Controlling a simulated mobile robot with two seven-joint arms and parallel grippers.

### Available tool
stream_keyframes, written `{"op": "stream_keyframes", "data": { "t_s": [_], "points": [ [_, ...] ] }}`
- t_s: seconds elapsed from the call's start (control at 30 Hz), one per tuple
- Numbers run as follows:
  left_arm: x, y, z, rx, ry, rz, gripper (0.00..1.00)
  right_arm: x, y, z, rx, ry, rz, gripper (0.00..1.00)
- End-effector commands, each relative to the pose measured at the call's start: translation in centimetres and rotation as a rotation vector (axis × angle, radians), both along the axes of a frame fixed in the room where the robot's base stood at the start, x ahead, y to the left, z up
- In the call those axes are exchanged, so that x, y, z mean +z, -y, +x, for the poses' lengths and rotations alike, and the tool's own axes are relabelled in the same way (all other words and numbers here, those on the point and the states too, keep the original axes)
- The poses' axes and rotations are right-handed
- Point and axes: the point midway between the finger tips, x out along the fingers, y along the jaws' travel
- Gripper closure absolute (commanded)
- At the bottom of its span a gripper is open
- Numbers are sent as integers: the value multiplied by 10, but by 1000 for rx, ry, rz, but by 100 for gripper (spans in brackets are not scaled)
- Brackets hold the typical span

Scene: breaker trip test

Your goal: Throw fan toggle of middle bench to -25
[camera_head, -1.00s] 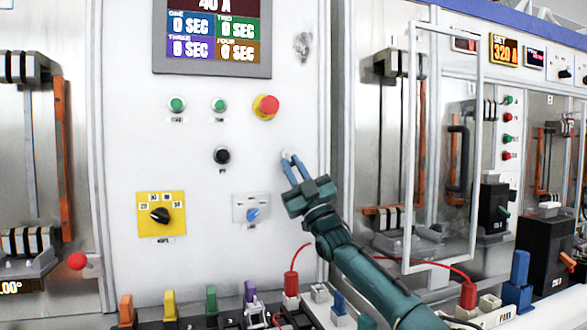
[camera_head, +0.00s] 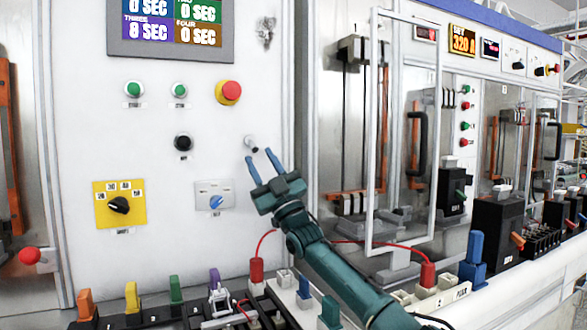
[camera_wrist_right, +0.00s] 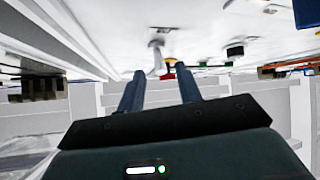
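A small silver toggle (camera_head: 251,143) sticks out of the white front panel, right of a black knob; I take it for the fan toggle, though no label can be read there. It also shows in the right wrist view (camera_wrist_right: 157,56), just beyond the fingertips. Its exact angle cannot be told. My right gripper (camera_head: 262,157) is open and empty, its two blue fingers apart just below the toggle. In the right wrist view my right gripper (camera_wrist_right: 160,82) has nothing between its fingers. My left gripper is not in view.
The panel also bears a red emergency button (camera_head: 229,91), a black knob (camera_head: 183,142), a yellow selector plate (camera_head: 106,213) and a blue rotary knob (camera_head: 216,202). A framed clear door (camera_head: 375,130) stands right of my arm. Coloured plugs and red cables line the front below.

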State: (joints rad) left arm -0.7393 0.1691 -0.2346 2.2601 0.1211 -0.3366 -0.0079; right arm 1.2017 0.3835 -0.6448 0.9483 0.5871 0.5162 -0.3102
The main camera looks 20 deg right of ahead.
Motion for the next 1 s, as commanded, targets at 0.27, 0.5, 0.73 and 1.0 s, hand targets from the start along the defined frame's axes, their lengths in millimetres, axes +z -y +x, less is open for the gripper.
{"op": "stream_keyframes", "data": {
  "t_s": [0.27,0.5,0.73,1.0],
  "points": [
    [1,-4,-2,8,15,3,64,-4,17,-39,0,0,0,65],
    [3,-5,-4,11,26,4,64,-4,34,-79,-1,1,-1,65],
    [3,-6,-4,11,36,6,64,-3,46,-105,-2,1,-1,65],
    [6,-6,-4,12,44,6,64,-2,48,-113,-2,1,-1,65]
  ]
}}
